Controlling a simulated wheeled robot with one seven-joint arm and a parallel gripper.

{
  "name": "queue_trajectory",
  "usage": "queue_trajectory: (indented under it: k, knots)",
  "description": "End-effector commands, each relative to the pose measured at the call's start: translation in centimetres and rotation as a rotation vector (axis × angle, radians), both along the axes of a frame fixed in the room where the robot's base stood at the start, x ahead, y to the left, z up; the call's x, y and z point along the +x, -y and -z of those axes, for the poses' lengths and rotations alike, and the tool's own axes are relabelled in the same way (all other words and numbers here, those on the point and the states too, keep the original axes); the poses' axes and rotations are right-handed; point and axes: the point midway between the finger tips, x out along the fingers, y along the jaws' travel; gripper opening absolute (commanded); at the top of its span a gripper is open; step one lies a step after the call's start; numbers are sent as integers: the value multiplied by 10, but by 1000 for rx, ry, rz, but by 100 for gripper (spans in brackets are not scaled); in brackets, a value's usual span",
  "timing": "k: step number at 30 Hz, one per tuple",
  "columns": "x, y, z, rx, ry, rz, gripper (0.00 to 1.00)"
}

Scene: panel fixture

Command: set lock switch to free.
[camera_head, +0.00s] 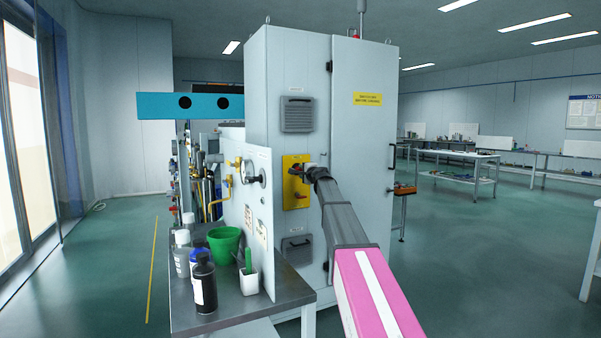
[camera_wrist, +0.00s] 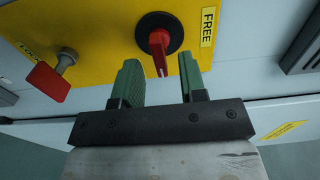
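The lock switch is a red handle (camera_wrist: 160,45) on a round black base, mounted on a yellow panel (camera_wrist: 100,25). In the wrist view its handle points down toward my gripper, and a FREE label (camera_wrist: 208,27) is to its right. A partly cut-off label (camera_wrist: 29,51) is at the left. My gripper (camera_wrist: 160,75) is open, with its two green fingers apart and the handle's tip showing between them. I cannot tell any contact. In the head view the yellow panel (camera_head: 292,196) is on the grey cabinet, and my gripper (camera_head: 310,172) partly covers it.
A red tag-like piece (camera_wrist: 48,82) on a metal stud is left of the switch. In the head view, a side bench (camera_head: 240,308) with bottles and a green bucket (camera_head: 224,245) stands left of my arm. A vent (camera_head: 298,114) is above the panel. Open floor is at right.

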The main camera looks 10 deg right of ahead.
Motion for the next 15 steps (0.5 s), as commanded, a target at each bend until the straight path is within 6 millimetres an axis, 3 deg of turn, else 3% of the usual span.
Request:
queue_trajectory:
  k: [1,6,15]
  knots:
    - [12,-3,0,0,-1,-1,38]
    - [28,-9,0,0,-1,-1,38]
    - [29,-10,1,0,-1,0,38]
